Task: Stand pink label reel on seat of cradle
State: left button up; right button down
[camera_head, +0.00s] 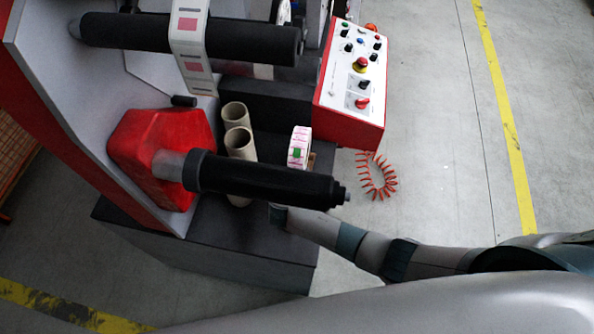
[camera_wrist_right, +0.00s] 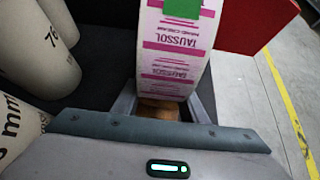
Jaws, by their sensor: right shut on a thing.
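The pink label reel (camera_head: 299,147) is a white roll with pink print and a green patch. It stands on edge over the black deck, just behind the black shaft, and its lower part is hidden in the head view. In the right wrist view the reel (camera_wrist_right: 177,62) rises between the fingers of my right gripper (camera_wrist_right: 165,100), which is shut on it. A brown wooden piece (camera_wrist_right: 162,112) shows below the reel between the fingers; I cannot tell whether it is the cradle or whether the reel touches it. My left gripper is not in view.
Two cardboard cores (camera_head: 239,143) stand left of the reel. The black shaft (camera_head: 265,182) juts from the red housing (camera_head: 150,140) above my right arm. A red-sided control box (camera_head: 350,85) is at the back right. Open floor lies to the right.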

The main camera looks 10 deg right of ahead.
jog(key=shift+f, duration=0.1)
dwell(0.3)
jog(key=c, duration=1)
grip_release()
jog(key=shift+f, duration=0.15)
jog(key=b+v, duration=0.2)
jog(key=v, duration=1.5)
jog(key=shift+r+b, duration=0.25)
jog(key=shift+b, duration=0.1)
jog(key=shift+s+a, duration=0.1)
jog(key=shift+s, duration=0.05)
